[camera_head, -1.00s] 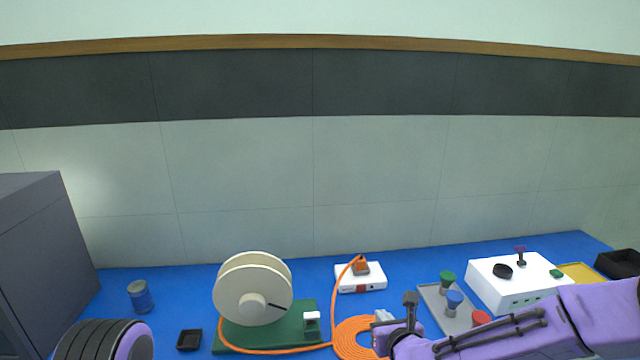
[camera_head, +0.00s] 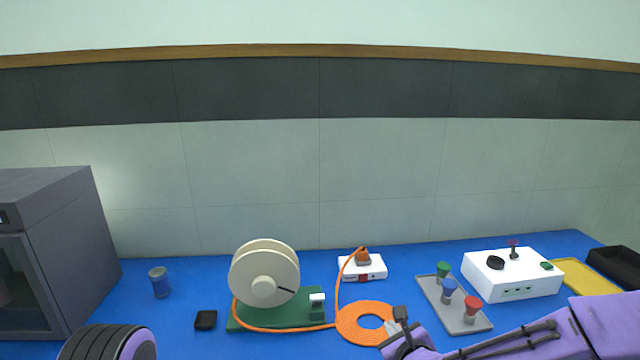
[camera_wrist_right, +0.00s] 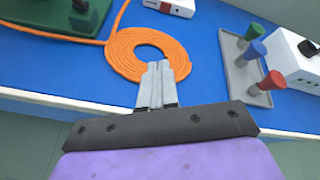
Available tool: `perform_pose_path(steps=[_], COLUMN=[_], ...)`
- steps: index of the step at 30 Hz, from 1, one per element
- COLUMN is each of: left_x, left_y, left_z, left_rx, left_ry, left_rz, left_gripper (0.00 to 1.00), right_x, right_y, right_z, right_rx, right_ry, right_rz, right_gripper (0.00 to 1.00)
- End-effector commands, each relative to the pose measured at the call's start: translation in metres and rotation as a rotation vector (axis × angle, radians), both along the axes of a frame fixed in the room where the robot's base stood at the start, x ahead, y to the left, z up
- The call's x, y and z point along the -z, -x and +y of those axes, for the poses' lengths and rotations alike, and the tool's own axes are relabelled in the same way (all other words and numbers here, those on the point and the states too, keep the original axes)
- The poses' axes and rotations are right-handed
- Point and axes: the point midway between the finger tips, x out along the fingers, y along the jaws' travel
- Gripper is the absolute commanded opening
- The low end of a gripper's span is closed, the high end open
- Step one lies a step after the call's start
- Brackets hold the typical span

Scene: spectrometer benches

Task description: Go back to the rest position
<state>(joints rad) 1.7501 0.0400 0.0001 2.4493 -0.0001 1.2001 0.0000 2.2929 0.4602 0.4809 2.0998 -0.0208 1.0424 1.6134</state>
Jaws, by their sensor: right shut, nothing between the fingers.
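My right gripper (camera_wrist_right: 155,83) is shut and empty in the right wrist view, its fingertips over the near part of the coiled orange cable (camera_wrist_right: 122,53). In the head view my purple right arm comes in from the lower right, and its gripper (camera_head: 392,325) shows beside the right edge of the coil (camera_head: 345,325). The fingertips look apart from the cable, but I cannot tell the exact height. In the head view a dark ribbed part of my left arm shows at the bottom left; the left gripper itself is out of view.
A cream reel (camera_head: 262,275) stands on a green base. A grey tray (camera_head: 432,292) holds green, blue and red knobbed pieces.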

Motion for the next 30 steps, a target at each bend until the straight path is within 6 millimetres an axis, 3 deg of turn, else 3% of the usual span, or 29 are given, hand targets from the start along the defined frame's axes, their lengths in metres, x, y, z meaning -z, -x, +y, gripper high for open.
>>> perform_pose_path(steps=[4, 8, 11, 15, 18, 21, 24, 27, 30], left_x=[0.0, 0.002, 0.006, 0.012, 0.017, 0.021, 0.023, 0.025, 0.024], left_y=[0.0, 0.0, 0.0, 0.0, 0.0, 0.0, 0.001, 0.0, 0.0], left_z=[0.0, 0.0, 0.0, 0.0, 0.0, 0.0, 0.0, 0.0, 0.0], left_rx=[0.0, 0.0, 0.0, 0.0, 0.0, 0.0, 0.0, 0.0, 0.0], left_ry=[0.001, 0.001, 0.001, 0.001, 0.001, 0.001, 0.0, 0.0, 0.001], left_rz=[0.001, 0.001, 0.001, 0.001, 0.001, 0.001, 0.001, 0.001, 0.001], left_gripper=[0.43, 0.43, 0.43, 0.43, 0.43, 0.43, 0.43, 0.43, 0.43], right_x=[0.017, 0.057, 0.112, 0.194, 0.236, 0.26, 0.274, 0.282, 0.282], right_y=[0.014, 0.04, 0.084, 0.175, 0.247, 0.308, 0.35, 0.368, 0.372], right_z=[-0.006, -0.016, -0.032, -0.068, -0.099, -0.126, -0.142, -0.144, -0.144], right_rx=[-0.104, -0.252, -0.456, -0.858, -1.15, -1.344, -1.452, -1.505, -1.511], right_ry=[0.255, 0.572, 0.903, 1.348, 1.545, 1.609, 1.61, 1.601, 1.594], right_rz=[0.017, 0.078, 0.181, 0.37, 0.5, 0.614, 0.692, 0.716, 0.721], right_gripper=[0.0, 0.0, 0.0, 0.0, 0.0, 0.0, 0.0, 0.0, 0.0])
